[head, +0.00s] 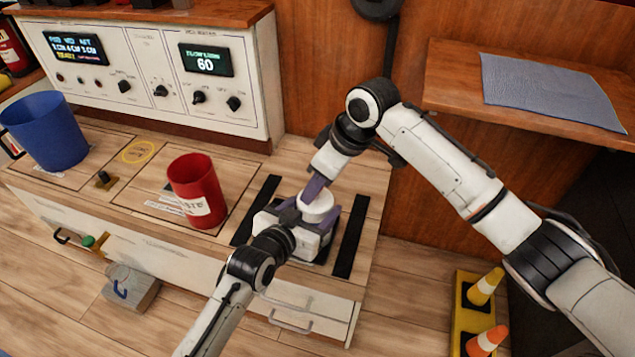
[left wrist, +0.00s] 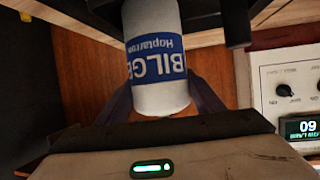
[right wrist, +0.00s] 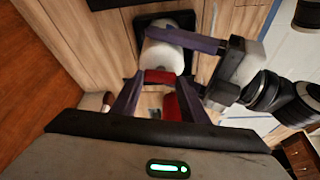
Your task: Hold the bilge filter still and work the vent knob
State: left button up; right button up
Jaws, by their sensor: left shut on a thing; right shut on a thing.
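My right gripper (head: 317,188) comes down from above, shut on the red vent knob (right wrist: 160,77) at the filter's top. The knob is hidden by the fingers in the head view. One left finger crosses the white body in the right wrist view.
A red mug (head: 192,185) stands left of the filter, and a blue bin (head: 50,130) farther left. Black strips (head: 351,236) flank the filter. An instrument panel (head: 150,70) rises behind. A shelf with a grey-blue cloth (head: 550,90) juts out at right. Cones (head: 487,286) stand lower right.

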jog(key=n+g, duration=0.1)
jog(key=n, duration=0.3)
jog(key=n+g, duration=0.1)
jog(key=n, duration=0.2)
jog(key=shift+w+d+g+y, duration=0.15)
jog(key=shift+w+g+y, duration=0.1)
jog(key=shift+g+y, duration=0.05)
dwell(0.4)
jog(key=o, duration=1.1)
jog(key=shift+c, duration=0.2)
notch_tip(320, 180, up, 10)
